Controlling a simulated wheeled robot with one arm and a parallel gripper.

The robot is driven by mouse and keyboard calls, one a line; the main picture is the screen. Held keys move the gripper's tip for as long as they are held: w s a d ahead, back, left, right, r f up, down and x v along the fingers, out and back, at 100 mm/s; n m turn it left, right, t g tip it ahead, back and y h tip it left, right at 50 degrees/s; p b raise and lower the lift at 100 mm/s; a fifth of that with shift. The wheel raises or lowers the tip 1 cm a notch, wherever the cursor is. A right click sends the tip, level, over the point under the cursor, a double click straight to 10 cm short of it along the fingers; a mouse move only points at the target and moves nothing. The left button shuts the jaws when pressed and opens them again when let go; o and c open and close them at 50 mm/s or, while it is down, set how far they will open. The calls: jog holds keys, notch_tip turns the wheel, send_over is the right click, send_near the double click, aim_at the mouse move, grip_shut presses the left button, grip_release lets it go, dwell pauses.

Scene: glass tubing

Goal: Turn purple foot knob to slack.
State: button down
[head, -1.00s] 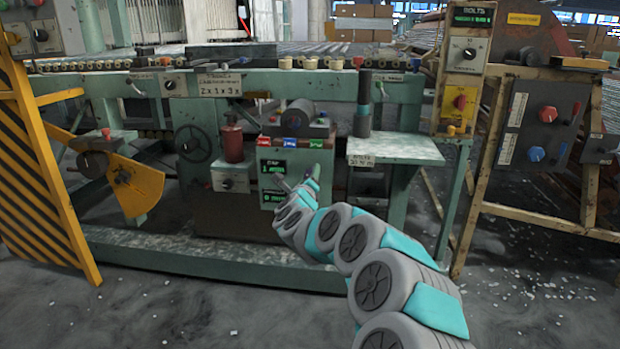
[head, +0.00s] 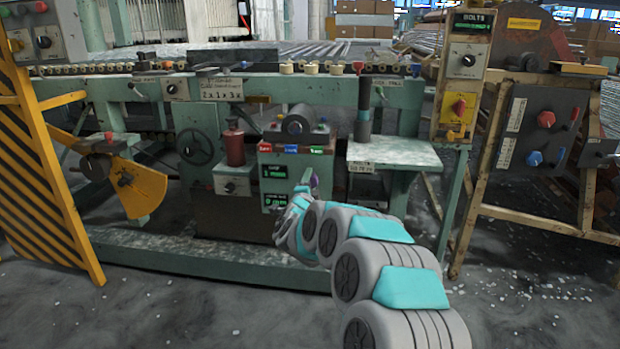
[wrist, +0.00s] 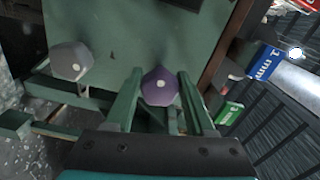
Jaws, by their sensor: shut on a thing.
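The purple foot knob (wrist: 160,87) is a faceted knob with a pale dot on its face, on a grey-green panel in the wrist view. My gripper (wrist: 158,78) is shut on it, with one finger on each side. In the head view the purple knob (head: 314,182) is a small patch at the right side of the green machine cabinet (head: 290,172). My gripper (head: 304,190) is there too, partly hidden by my arm. Whether the knob has turned cannot be told.
A grey faceted knob (wrist: 70,61) sits left of the purple one in the wrist view. A blue label (wrist: 263,62) and a green label (wrist: 229,113) are at the right. In the head view a small side table (head: 395,153) juts out above right of the gripper.

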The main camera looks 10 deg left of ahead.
jog(key=n+p, duration=0.1)
jog(key=n, duration=0.1)
jog(key=shift+r+n+p, duration=0.1)
jog(key=shift+n+p, duration=0.25)
jog(key=shift+n, duration=0.05)
jog(key=n+p, duration=0.2)
jog(key=n, duration=0.2)
jog(key=shift+f+n+p, duration=0.3)
jog(key=shift+p, duration=0.1)
jog(key=shift+c, duration=1.4)
grip_release()
jog(key=shift+s, duration=0.1)
jog(key=s, duration=0.7)
jog(key=shift+s+b, duration=0.35)
jog(key=shift+b, duration=0.1)
